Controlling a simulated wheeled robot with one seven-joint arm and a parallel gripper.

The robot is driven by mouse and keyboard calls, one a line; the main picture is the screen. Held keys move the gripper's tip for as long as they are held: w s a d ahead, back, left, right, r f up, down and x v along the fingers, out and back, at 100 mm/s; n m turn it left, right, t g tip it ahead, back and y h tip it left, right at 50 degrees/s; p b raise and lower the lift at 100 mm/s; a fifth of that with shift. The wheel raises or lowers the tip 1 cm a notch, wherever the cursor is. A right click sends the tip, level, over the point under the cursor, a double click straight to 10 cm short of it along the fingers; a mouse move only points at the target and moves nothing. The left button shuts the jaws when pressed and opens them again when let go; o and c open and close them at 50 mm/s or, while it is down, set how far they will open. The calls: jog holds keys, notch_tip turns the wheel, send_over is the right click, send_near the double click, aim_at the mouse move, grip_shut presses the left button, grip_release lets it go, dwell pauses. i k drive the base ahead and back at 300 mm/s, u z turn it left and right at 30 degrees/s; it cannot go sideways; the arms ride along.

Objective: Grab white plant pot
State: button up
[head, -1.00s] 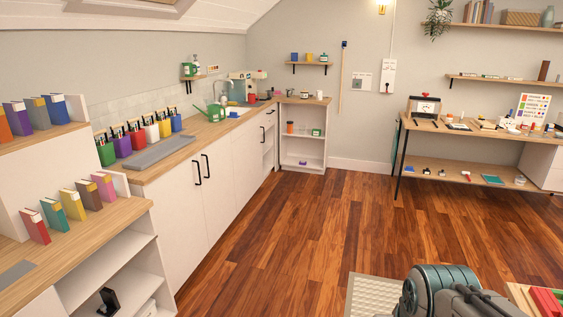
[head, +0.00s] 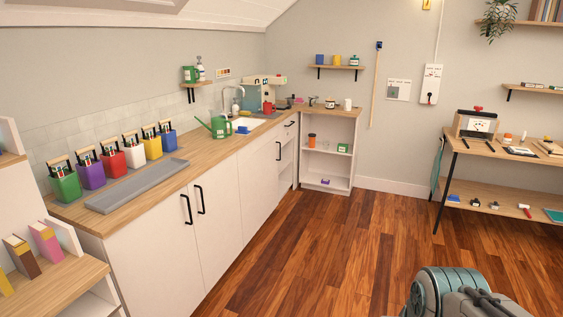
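A white pot (head: 134,157) stands upright on the wooden counter, against the tiled wall at the left. It is in a row of coloured pots, between a red pot (head: 113,164) and a yellow pot (head: 152,148). Small items and a wooden handle-like piece show above its rim. My arm shows at the bottom right, over the floor and far from the pots. My gripper is not in view.
A long grey tray (head: 138,187) lies on the counter in front of the pots. A green watering can (head: 220,127) stands farther along, near the sink. White cabinets (head: 166,252) with black handles stand under the counter. The wooden floor (head: 312,245) ahead is clear.

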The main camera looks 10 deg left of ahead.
aim_at(135, 154)
jog(key=u, duration=0.3)
jog(key=i, duration=1.7)
jog(key=u, duration=1.2)
jog(key=i, duration=1.95)
jog(key=u, duration=0.65)
